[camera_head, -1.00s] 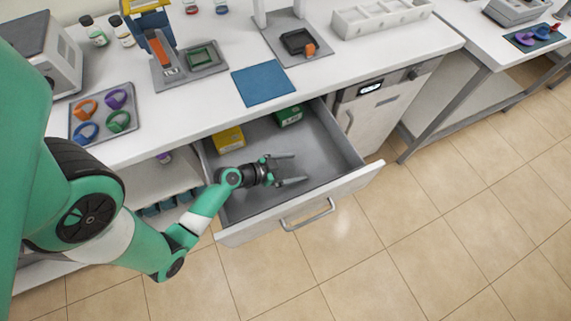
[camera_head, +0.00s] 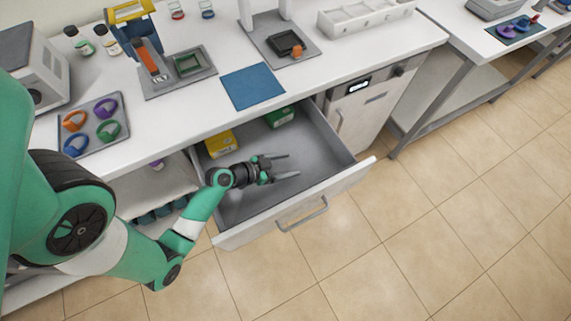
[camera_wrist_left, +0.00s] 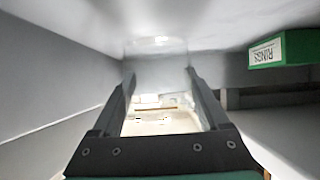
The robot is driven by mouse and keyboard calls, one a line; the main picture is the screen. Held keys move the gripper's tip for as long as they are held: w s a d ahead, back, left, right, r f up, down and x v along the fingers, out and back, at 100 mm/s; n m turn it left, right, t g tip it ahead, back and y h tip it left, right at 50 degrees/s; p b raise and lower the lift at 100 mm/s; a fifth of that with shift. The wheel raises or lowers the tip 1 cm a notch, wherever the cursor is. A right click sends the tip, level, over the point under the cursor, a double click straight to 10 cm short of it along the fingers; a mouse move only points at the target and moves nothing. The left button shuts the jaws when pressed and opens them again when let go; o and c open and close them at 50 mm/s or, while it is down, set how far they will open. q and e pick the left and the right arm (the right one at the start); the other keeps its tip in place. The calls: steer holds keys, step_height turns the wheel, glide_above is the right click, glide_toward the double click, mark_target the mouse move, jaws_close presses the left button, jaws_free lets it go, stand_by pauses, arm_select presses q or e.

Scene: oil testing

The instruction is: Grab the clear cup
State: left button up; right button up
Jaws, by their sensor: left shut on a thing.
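My left gripper (camera_head: 285,166) is inside the open drawer (camera_head: 326,152). In the left wrist view, its two fingers (camera_wrist_left: 160,78) stand apart on either side of a see-through shape, the clear cup (camera_wrist_left: 158,66), and are shut on it. The cup's pale rim shows beyond the fingertips. In the head view the cup is too faint to make out between the fingers. My right gripper is not in view.
The drawer also holds a yellow box (camera_head: 221,143) and a green box (camera_head: 281,117) at its back. In the left wrist view the green box (camera_wrist_left: 285,50) is at the right. The counter (camera_head: 185,117) overhangs the drawer's back.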

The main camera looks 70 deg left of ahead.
arm_select(q)
step_height(320, 180, up, 10)
steer(key=p, duration=0.4)
step_height(320, 180, up, 6)
steer(key=p, duration=0.6)
glide_above(286, 167)
steer(key=shift+d+f, duration=0.1)
steer(key=shift+f, duration=0.05)
